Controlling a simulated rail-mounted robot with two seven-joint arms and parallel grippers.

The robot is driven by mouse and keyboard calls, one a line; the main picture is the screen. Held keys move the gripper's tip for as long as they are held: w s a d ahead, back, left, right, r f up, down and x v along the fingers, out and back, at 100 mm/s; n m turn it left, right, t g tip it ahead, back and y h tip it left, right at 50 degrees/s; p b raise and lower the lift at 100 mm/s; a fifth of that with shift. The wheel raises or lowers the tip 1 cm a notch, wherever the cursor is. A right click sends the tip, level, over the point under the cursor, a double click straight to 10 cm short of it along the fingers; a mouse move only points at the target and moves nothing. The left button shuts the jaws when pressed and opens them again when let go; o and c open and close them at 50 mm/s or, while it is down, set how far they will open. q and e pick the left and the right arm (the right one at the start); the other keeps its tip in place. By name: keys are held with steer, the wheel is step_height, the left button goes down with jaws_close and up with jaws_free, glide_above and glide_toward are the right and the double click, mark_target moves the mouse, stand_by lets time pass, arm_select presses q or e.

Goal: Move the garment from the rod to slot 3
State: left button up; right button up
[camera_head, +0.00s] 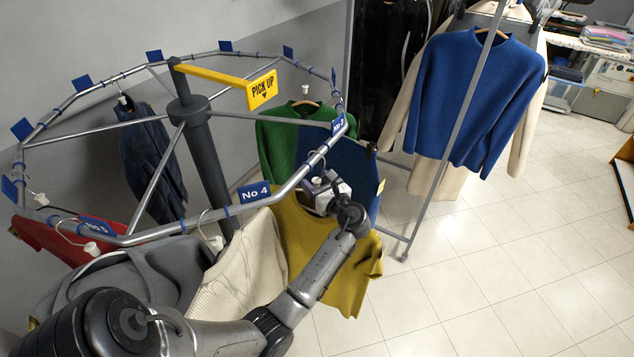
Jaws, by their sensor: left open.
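A blue long-sleeved sweater (470,95) hangs on a hanger at the rack on the right, in front of a beige garment (525,110). A mustard garment (345,265) hangs below the carousel's right side. My left gripper (322,190) is open in front of the top of this garment, close to the ring. My right gripper is out of view.
Green (285,145), cream (240,270), grey (150,280), red (50,240) and navy (152,165) garments hang around the carousel. A yellow "PICK UP" sign (262,90) juts from its pole. The floor at lower right is clear.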

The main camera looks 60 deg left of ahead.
arm_select(q)
steer(key=shift+d+f, duration=0.1)
steer(key=shift+d, duration=0.15)
steer(key=d+b, duration=0.4)
steer(key=d, duration=0.9)
steer(key=shift+w+d, duration=0.15)
steer(key=shift+w, duration=0.25)
steer(key=shift+w, duration=0.1)
steer(key=w+d, duration=0.3)
steer(key=d, duration=0.4)
steer(key=w+d, duration=0.4)
steer(key=d, duration=0.3)
steer(key=shift+w, duration=0.25)
stand_by(0.5)
